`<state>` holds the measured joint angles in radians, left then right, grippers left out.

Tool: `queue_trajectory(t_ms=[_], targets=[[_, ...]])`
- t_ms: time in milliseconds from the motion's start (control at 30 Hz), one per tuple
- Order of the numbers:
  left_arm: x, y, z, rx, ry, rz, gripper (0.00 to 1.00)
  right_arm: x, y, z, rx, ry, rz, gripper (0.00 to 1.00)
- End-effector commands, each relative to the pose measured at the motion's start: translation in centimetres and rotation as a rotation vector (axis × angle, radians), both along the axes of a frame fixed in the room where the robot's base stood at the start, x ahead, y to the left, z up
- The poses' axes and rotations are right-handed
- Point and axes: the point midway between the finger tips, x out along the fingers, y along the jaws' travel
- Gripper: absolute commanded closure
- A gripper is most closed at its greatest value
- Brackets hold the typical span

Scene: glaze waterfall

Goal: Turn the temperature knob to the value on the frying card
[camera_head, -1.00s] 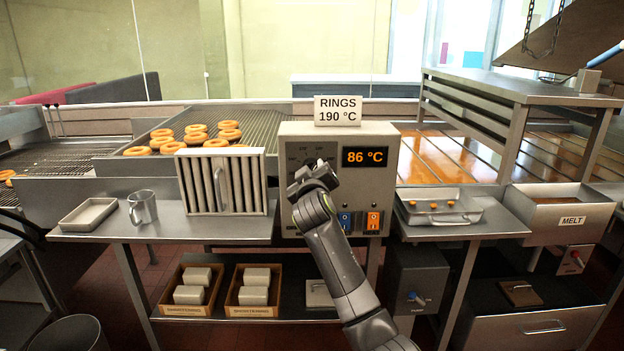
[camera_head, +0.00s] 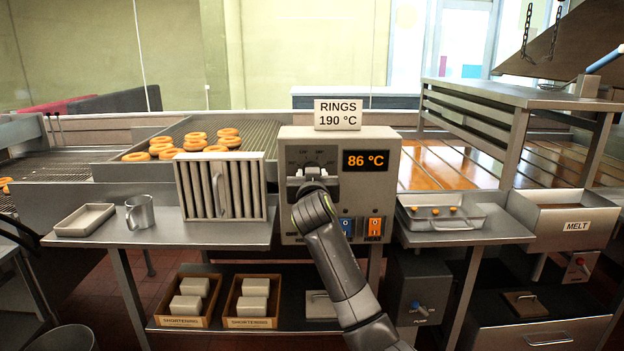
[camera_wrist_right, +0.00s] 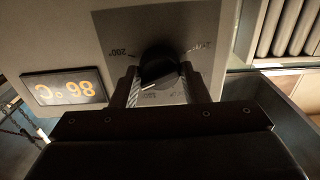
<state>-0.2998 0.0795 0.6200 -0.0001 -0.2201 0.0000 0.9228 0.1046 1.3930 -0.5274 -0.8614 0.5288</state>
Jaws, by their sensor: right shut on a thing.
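The control box (camera_head: 290,225) stands on the counter with an orange display (camera_head: 366,160) reading 86 °C. The frying card (camera_head: 338,114) on top of it reads RINGS 190 °C. The dark round temperature knob (camera_wrist_right: 158,66) sits on a grey dial plate (camera_wrist_right: 113,25); a 200° mark is legible in the right wrist view. My right gripper (camera_head: 312,178) is at the dial. In the right wrist view its fingers (camera_wrist_right: 158,84) are on both sides of the knob, shut on it. In the head view the gripper hides part of the knob. My left gripper is not in view.
Blue (camera_head: 346,227) and orange (camera_head: 374,228) switches sit low on the box, close to my right arm. A slatted metal panel (camera_head: 243,186) stands just left of the box. A tray with small rings (camera_head: 470,222) lies to the right.

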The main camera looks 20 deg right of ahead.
Motion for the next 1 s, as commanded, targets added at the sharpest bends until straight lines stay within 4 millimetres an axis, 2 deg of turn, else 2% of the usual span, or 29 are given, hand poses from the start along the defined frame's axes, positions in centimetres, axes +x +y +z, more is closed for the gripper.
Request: queue_trajectory(t_ms=[433,467,600,1000], targets=[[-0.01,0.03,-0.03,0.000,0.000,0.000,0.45,0.00,0.00,0.10,0.008,-0.004,0.000,0.82],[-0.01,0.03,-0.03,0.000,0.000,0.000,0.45,0.00,0.00,0.10,0.008,-0.004,0.000,0.55],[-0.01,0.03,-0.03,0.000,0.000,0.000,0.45,0.00,-0.01,0.08,0.008,-0.003,0.000,0.38],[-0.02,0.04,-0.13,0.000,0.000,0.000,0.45,-0.51,0.19,0.01,0.007,-0.004,0.001,0.38]])
